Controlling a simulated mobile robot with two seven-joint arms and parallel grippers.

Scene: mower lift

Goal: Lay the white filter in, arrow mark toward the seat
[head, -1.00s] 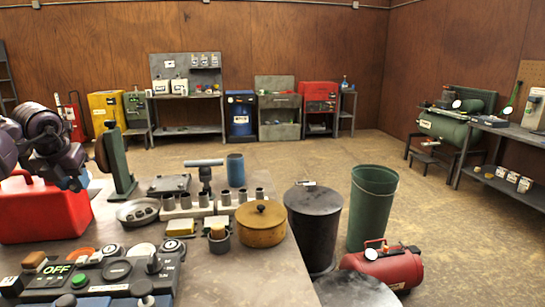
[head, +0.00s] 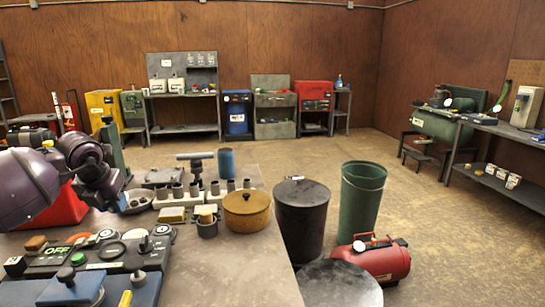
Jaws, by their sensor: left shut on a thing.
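My left arm comes in from the left, and its dark purple gripper (head: 112,188) is over the far left part of the workbench (head: 235,262), beside a grey round dish (head: 138,201). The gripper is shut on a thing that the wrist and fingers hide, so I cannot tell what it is. I cannot make out a white filter, an arrow mark or the seat. A small pale block (head: 205,210) is beside a grey cup (head: 207,227) on the bench. My right gripper is not in view.
A brown lidded pot (head: 246,209), a blue cylinder (head: 226,162) and a control panel with an OFF label (head: 60,252) crowd the bench. A red can (head: 65,205) is behind my arm. A black drum (head: 301,212) and green bin (head: 361,203) are beyond the right edge.

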